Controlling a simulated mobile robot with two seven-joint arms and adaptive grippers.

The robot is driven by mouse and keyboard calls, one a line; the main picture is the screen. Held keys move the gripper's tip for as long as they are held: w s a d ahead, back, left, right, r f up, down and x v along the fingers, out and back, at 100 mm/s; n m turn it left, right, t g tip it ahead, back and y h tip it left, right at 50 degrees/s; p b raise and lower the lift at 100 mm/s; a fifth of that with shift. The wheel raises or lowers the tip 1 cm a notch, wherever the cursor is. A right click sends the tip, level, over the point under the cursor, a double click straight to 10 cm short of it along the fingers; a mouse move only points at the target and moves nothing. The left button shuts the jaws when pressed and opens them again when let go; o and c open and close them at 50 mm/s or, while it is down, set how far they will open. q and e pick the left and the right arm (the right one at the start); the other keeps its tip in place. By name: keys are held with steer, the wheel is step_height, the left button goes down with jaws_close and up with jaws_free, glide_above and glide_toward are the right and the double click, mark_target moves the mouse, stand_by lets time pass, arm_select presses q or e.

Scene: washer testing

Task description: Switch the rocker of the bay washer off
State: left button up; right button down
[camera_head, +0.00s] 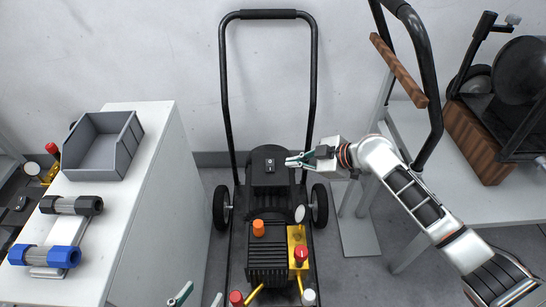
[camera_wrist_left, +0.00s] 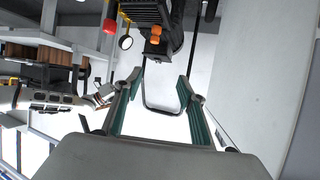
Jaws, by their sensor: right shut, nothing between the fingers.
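The bay washer (camera_head: 268,262) stands on the floor in the middle of the head view, with a tall black handle, two wheels and a black motor housing. Its small rocker (camera_head: 270,165) sits on top of the housing; which side is pressed is too small to tell. My right gripper (camera_head: 290,161) is shut and empty, its tips just right of the rocker; contact cannot be told. My left gripper (camera_head: 198,297) is open and empty at the bottom edge, left of the washer. Its spread fingers also show in the left wrist view (camera_wrist_left: 157,92).
A white cabinet (camera_head: 150,190) at left carries a grey bin (camera_head: 103,147) and cylindrical parts with blue (camera_head: 45,256) and black ends. At right, a bench (camera_head: 455,195) holds dark equipment. The washer has an orange knob (camera_head: 258,228) and a red knob (camera_head: 301,253).

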mark_target(273, 163)
arm_select(q)
steer(key=shift+s+d+f+b, duration=0.15)
steer(key=shift+f+b, duration=0.35)
steer(key=shift+b, duration=0.25)
steer(key=shift+s+d+f+b, duration=0.1)
steer(key=shift+f+b, duration=0.4)
steer(key=shift+b, duration=0.25)
arm_select(e)
steer(key=shift+w+d+r+n+g+y, duration=0.1)
steer(key=shift+w+d+r+n+g, duration=0.25)
steer(key=shift+w, duration=0.5)
steer(key=shift+w+r+n+g+y, duration=0.1)
steer(key=shift+w+r+n+g, duration=0.1)
steer(key=shift+w+n, duration=0.55)
steer(key=shift+w+d+r+n+g+y, duration=0.1)
steer(key=shift+w+d+r+n+g, duration=0.15)
steer(key=shift+w, duration=0.7)
